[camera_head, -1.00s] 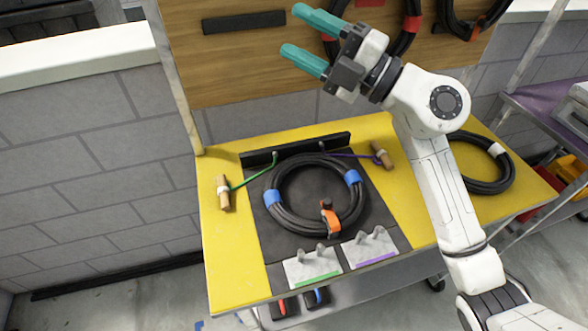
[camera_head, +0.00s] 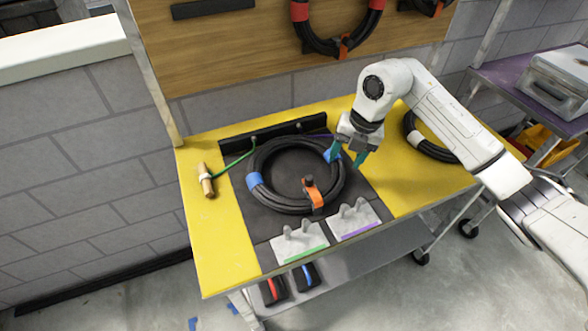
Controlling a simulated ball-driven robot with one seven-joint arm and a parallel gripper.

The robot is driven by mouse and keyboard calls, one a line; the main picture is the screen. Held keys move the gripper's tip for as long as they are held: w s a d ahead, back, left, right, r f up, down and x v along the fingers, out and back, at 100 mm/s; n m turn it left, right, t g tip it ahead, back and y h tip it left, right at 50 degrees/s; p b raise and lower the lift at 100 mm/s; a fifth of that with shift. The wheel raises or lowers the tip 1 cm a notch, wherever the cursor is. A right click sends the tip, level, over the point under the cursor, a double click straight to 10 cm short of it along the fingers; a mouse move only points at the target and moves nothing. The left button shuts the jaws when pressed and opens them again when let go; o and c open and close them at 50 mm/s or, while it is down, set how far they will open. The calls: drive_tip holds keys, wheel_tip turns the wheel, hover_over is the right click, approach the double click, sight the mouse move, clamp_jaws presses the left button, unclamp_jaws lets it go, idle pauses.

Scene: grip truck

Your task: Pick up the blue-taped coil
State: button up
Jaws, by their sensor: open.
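The blue-taped coil (camera_head: 267,197) is a black ring of cable with blue tape on its left and upper right sides and an orange clip at its lower right. It lies flat on the dark mat (camera_head: 362,204) on the yellow table. My gripper (camera_head: 346,158) points down at the coil's upper right, with its teal fingers apart by the blue tape there. The fingers partly hide that tape. I cannot tell whether they touch the coil or straddle it.
A white-taped coil (camera_head: 413,138) lies on the table (camera_head: 218,243) to the right, partly behind my arm. A wooden peg (camera_head: 206,181) with a green cord is at the left. Grey plates (camera_head: 299,243) stand in front. Red-taped coils (camera_head: 300,14) hang on the board behind.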

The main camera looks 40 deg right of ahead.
sight(338, 172)
drive_tip(key=shift+w+a+f+p, duration=0.15)
drive_tip(key=shift+a+f+p, duration=0.05)
drive_tip(key=shift+f, duration=0.9)
drive_tip(key=shift+w+a+f+p, duration=0.15)
drive_tip(key=shift+f+p, duration=0.1)
drive_tip(key=shift+f, duration=0.9)
drive_tip(key=shift+w+a+f+p, duration=0.1)
drive_tip(key=shift+a+f+p, duration=0.1)
drive_tip(key=shift+f, duration=0.9)
clamp_jaws()
drive_tip(key=shift+w+r, duration=0.1)
drive_tip(key=shift+r, duration=0.05)
